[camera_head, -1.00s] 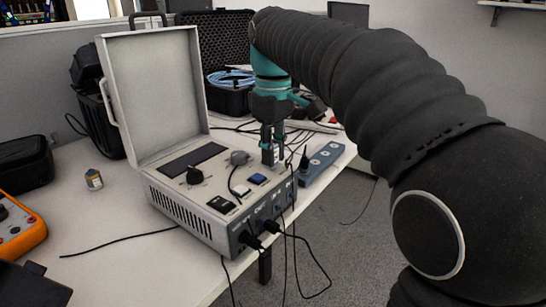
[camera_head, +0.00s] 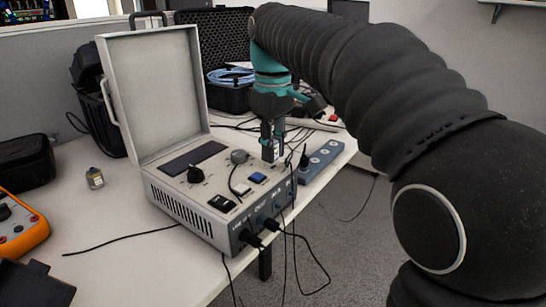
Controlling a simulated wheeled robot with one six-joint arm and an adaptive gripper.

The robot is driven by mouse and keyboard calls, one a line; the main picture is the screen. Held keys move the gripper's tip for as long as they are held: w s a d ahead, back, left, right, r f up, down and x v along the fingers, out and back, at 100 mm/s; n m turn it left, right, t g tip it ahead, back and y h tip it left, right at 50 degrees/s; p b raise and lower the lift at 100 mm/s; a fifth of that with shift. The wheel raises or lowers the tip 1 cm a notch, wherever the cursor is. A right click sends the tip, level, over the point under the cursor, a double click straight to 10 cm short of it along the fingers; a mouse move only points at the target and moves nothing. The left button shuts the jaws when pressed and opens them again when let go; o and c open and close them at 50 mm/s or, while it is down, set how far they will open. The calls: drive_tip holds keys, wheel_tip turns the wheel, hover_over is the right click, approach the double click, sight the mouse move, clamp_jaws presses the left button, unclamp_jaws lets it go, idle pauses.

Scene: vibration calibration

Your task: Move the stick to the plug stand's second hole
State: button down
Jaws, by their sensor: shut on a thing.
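My gripper (camera_head: 272,142) points straight down over the back right corner of the grey instrument box. It is shut on a small pale piece, apparently the stick (camera_head: 270,153), held upright between the dark fingers; the fingers hide much of it. I cannot tell whether its lower end touches the box top. The plug stand (camera_head: 322,159) is a blue-grey strip with a row of round light sockets, on the table just right of the box and of my gripper. A black plug (camera_head: 303,160) stands at its near end.
The grey instrument box (camera_head: 195,210) has its lid (camera_head: 155,90) open, with knobs, buttons and cables at its front. A small yellow-grey cylinder (camera_head: 95,178) and an orange meter (camera_head: 20,225) are at left. Black cases and loose cables lie behind. The table's right edge is close to the plug stand.

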drive_tip(key=shift+r, duration=0.1)
drive_tip(key=shift+r, duration=1.7)
hover_over(315, 161)
wheel_tip(315, 161, down, 6)
drive_tip(key=shift+w+f, duration=0.1)
drive_tip(key=shift+f, duration=0.05)
drive_tip(key=shift+f+b, duration=0.3)
drive_tip(key=shift+f, duration=0.2)
drive_tip(key=shift+f+b, duration=0.4)
drive_tip(key=shift+f, duration=0.7)
drive_tip(key=shift+f, duration=0.4)
drive_tip(key=shift+f+p, duration=0.6)
drive_tip(key=shift+p, duration=0.1)
idle(2.3)
